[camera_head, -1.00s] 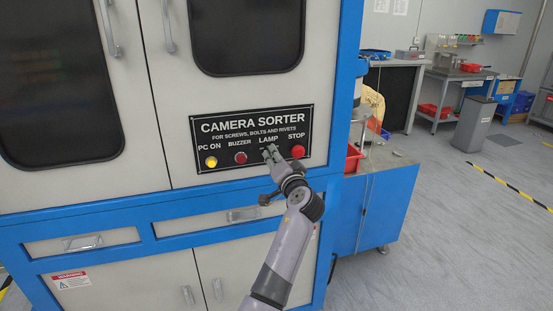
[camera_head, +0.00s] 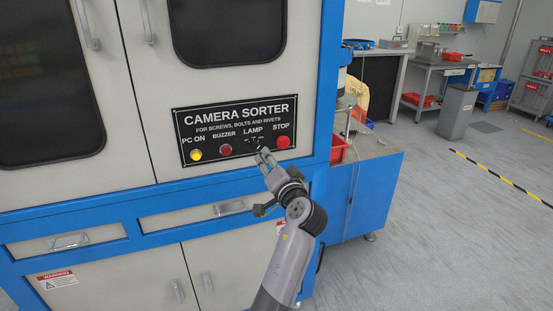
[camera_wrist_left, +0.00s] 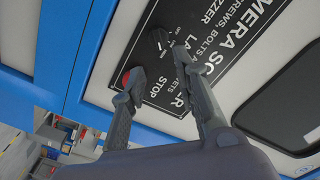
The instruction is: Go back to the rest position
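The camera sorter's black panel (camera_head: 240,112) has a lit yellow PC ON button (camera_head: 196,155), a red BUZZER button (camera_head: 225,150), a dark LAMP switch (camera_head: 254,140) and a red STOP button (camera_head: 283,142). My left gripper (camera_head: 264,155) is just below the LAMP switch, in front of the panel's lower edge. In the left wrist view its two fingers (camera_wrist_left: 158,68) are apart with nothing between them. The LAMP knob (camera_wrist_left: 160,39) lies beyond the fingertips, apart from them. One finger partly covers the STOP button there. My right gripper is not in view.
The sorter's blue and grey cabinet (camera_head: 160,202) fills the left and middle. A blue side cabinet with a red bin (camera_head: 338,148) stands just right of my arm. The grey floor (camera_head: 450,230) at the right is open. Workbenches stand at the back.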

